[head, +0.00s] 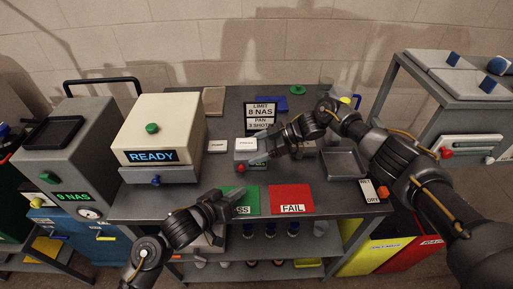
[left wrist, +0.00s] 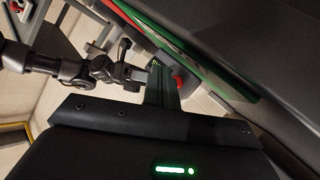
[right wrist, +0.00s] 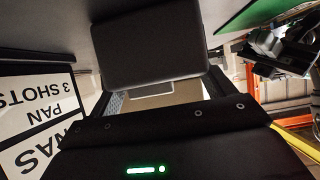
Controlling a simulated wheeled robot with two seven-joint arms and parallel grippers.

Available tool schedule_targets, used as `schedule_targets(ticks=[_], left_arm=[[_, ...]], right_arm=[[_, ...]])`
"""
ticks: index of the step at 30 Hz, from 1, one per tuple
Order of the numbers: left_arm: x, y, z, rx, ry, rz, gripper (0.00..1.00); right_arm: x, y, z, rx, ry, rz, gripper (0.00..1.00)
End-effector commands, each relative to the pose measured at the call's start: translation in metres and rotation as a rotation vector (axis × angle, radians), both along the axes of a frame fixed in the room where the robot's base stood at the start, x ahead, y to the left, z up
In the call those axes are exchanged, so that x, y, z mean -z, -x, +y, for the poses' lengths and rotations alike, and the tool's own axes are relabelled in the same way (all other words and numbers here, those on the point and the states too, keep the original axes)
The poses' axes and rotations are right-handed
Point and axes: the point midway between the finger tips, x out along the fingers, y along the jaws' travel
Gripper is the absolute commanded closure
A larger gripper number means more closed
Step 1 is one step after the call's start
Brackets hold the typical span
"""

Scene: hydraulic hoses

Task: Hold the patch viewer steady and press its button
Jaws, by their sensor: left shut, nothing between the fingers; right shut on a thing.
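The patch viewer (head: 246,159) is a small grey box with a white label, standing near the middle of the table in the head view. My right gripper (head: 267,152) reaches it from the right and is shut on it. In the right wrist view the viewer (right wrist: 150,48) is a dark block in front of the gripper. A red button (left wrist: 179,79) shows beyond the left fingertips in the left wrist view. My left gripper (head: 236,196) is shut and empty over the green mat, nearer the front than the viewer and apart from it.
The green PASS mat (head: 240,207) and red FAIL mat (head: 291,199) lie along the front. A cream machine reading READY (head: 160,128) stands at left. A sign (head: 261,113) stands behind the viewer. A grey tray (head: 345,164) lies to the right.

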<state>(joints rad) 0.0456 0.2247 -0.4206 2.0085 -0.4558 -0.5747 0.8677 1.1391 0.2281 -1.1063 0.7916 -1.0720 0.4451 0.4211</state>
Motion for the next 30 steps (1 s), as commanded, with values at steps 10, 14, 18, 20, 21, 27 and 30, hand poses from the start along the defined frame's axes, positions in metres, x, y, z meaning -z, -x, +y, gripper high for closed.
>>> schedule_targets(ticks=[10, 14, 18, 20, 21, 27, 30], left_arm=[[0.0, 0.006, 0.0, 0.0, 0.001, 0.001, 1.0], [-0.004, 0.005, -0.003, 0.012, 0.0, -0.007, 1.0], [-0.027, 0.006, -0.026, 0.097, -0.006, -0.046, 1.0], [-0.043, 0.01, -0.042, 0.162, -0.018, -0.071, 1.0], [-0.054, 0.013, -0.053, 0.213, -0.033, -0.091, 1.0], [-0.091, 0.047, -0.097, 0.489, -0.185, -0.178, 1.0], [-0.095, 0.061, -0.1, 0.596, -0.306, -0.209, 1.0]], right_arm=[[-0.001, 0.0, 0.001, -0.001, -0.001, -0.002, 0.51], [-0.001, 0.0, 0.001, 0.0, -0.001, -0.001, 0.51], [-0.001, 0.0, 0.001, -0.001, -0.001, -0.002, 0.51], [-0.001, 0.0, 0.001, -0.001, -0.001, -0.002, 0.51], [-0.001, 0.0, 0.001, -0.001, -0.001, -0.002, 0.51], [-0.001, 0.0, 0.001, -0.001, -0.001, -0.002, 0.51], [-0.001, 0.0, 0.001, 0.0, -0.001, -0.001, 0.51]])
